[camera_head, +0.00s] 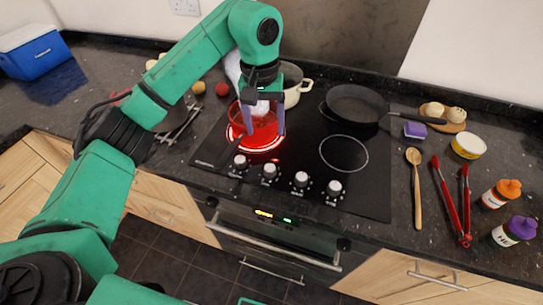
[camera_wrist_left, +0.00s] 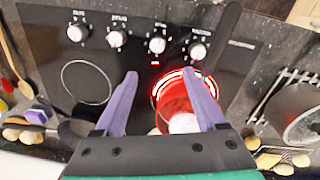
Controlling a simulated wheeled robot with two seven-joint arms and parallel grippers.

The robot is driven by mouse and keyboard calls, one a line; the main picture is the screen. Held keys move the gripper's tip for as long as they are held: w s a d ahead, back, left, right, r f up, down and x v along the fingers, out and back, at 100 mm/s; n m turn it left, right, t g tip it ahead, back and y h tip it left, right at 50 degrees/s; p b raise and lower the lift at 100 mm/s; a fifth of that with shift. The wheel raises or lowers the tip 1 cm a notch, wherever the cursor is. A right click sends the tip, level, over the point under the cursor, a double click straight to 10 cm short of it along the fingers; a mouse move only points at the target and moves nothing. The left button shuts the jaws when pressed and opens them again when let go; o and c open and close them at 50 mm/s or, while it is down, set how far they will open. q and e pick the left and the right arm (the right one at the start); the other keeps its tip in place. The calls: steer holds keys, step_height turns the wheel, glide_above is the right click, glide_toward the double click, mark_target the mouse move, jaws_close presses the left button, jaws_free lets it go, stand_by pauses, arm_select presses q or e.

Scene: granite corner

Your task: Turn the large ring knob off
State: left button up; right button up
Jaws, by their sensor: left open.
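The black glass cooktop (camera_head: 375,195) has a row of several silver-white knobs along its front edge. The leftmost knob (camera_head: 240,161) in the head view is the rightmost one (camera_wrist_left: 198,51) in the left wrist view. Beside it stand a second knob (camera_head: 269,171) and others to the right. Labels are too small to tell which is the large ring knob. The front-left ring (camera_head: 262,148) glows red, with a reddish, partly hidden shape over it. My left gripper (camera_head: 264,133) is open above this ring, behind the knobs, apart from them. My right gripper is not visible.
A cream pot (camera_head: 293,92) and a dark frying pan (camera_head: 355,104) stand at the back of the cooktop. A wooden spoon (camera_head: 416,190), red tongs (camera_head: 451,205) and bottles lie or stand to the right. The front-right ring (camera_head: 344,153) is bare.

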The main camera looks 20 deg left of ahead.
arm_select(q)
steer(key=p, duration=0.2)
glide_above(270, 168)
step_height(270, 168, down, 5)
step_height(270, 168, down, 8)
steer(key=shift+a+r+p, duration=0.1)
steer(key=shift+a+p, duration=0.05)
steer(key=shift+p, duration=0.85)
steer(key=shift+s+f, duration=0.1)
steer(key=shift+f, duration=0.5)
jaws_close()
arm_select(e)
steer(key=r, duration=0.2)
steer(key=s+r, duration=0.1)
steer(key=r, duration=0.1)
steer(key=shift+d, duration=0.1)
